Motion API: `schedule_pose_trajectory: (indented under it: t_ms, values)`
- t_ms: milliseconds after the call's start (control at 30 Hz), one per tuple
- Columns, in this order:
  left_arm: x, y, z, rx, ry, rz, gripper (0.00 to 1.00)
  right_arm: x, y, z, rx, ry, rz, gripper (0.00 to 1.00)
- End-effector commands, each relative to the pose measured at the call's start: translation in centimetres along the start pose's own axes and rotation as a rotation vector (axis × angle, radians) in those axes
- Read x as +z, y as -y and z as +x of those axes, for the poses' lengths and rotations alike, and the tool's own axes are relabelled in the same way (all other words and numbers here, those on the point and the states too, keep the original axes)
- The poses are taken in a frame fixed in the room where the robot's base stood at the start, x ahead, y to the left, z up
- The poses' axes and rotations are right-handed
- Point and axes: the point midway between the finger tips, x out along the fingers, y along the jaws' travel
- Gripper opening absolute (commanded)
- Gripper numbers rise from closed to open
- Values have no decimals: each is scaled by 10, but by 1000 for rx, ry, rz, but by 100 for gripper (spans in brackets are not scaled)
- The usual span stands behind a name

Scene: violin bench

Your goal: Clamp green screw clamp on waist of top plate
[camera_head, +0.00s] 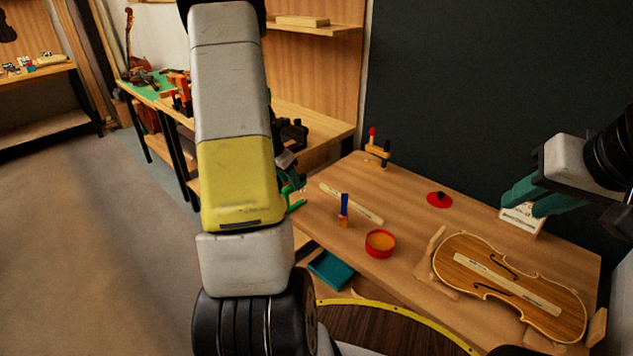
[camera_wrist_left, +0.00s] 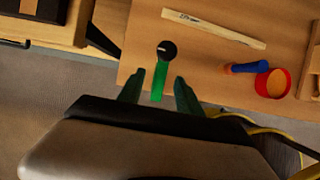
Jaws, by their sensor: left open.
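The green screw clamp (camera_wrist_left: 159,76) has a black round knob and lies near the table's front edge; a green part of it shows low beside my left gripper in the head view (camera_head: 296,205). My left gripper (camera_wrist_left: 158,92) is open, its two green fingers on either side of the clamp's green bar and apart from it. In the head view the left gripper (camera_head: 290,185) is partly hidden behind my arm. The violin top plate (camera_head: 478,258) lies at the table's right, a labelled wooden strip along its middle. My right gripper (camera_head: 537,199) hangs above and behind the plate, its fingers apart.
On the table are a red pot (camera_head: 380,243), a blue-handled brush (camera_head: 344,210), a long wooden strip (camera_wrist_left: 214,28) and a red disc (camera_head: 440,199). A teal box (camera_head: 331,270) is below the front edge.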

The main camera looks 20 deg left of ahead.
Motion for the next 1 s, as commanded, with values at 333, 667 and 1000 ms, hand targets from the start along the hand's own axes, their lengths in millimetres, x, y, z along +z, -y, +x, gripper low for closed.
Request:
schedule_pose_trajectory:
  t_ms: [333,667,1000]
  values:
    - [-2,1,42,-1,-1,2,42,0,0,0,0,0,0,33]
    - [-2,1,43,0,0,3,20,0,0,0,0,0,0,33]
    - [-2,0,42,0,1,3,0,0,0,0,0,0,0,33]
